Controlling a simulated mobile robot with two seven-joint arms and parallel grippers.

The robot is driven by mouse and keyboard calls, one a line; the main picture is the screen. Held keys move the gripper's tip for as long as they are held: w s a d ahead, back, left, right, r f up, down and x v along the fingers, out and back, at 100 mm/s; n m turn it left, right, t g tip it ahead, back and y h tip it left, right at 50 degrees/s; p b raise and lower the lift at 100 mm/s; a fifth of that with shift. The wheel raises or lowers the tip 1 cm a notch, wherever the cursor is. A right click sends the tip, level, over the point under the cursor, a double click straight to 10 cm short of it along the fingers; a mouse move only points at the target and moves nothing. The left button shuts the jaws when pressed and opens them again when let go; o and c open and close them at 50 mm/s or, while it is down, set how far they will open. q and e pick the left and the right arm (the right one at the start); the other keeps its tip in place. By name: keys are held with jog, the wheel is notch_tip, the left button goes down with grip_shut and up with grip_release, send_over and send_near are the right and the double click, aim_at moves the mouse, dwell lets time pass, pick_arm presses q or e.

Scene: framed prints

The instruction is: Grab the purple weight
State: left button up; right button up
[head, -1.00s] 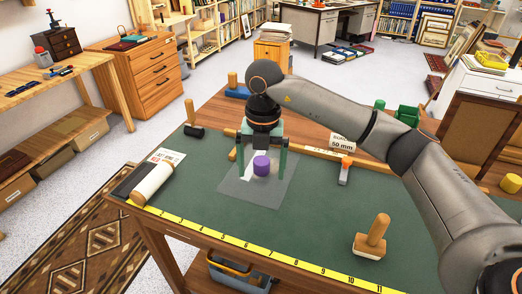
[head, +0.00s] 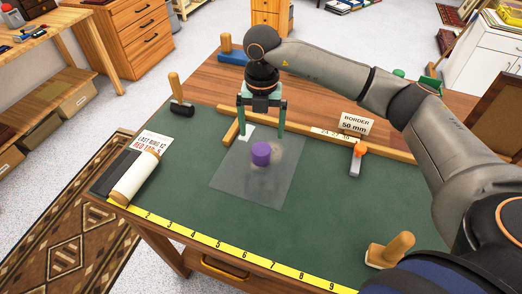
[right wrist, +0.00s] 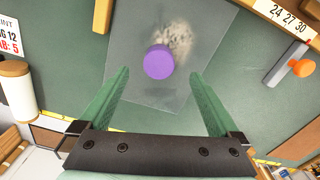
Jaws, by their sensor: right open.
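The purple weight (head: 261,153) is a short upright cylinder on a translucent grey sheet (head: 245,187) on the green table mat. My right gripper (head: 260,132) is open and empty, with green fingers pointing down. In the head view it hangs above and just behind the weight. In the right wrist view the weight (right wrist: 158,62) lies beyond the fingertips, roughly centred between the two fingers (right wrist: 160,75), and nothing covers it. My left gripper does not show.
A wooden strip (head: 300,128) runs behind the sheet, with a "BORDER 50 mm" sign (head: 356,124) and an orange-handled tool (head: 358,157). A white roll (head: 135,178) lies left. A yellow ruler (head: 220,244) edges the table.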

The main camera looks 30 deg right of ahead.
aim_at(261, 148)
notch_tip(261, 148, down, 2)
jog(key=shift+f, duration=0.1)
jog(key=shift+s+a+f+p, duration=0.15)
jog(key=shift+f+p, duration=0.15)
jog(key=shift+f, duration=1.05)
jog(key=shift+s+a+f+p, duration=0.1)
jog(key=shift+f+p, duration=0.15)
jog(key=shift+f, duration=1.1)
jog(key=shift+c, duration=0.2)
jog(key=c, duration=1.5)
grip_shut()
jog(key=shift+r, duration=0.1)
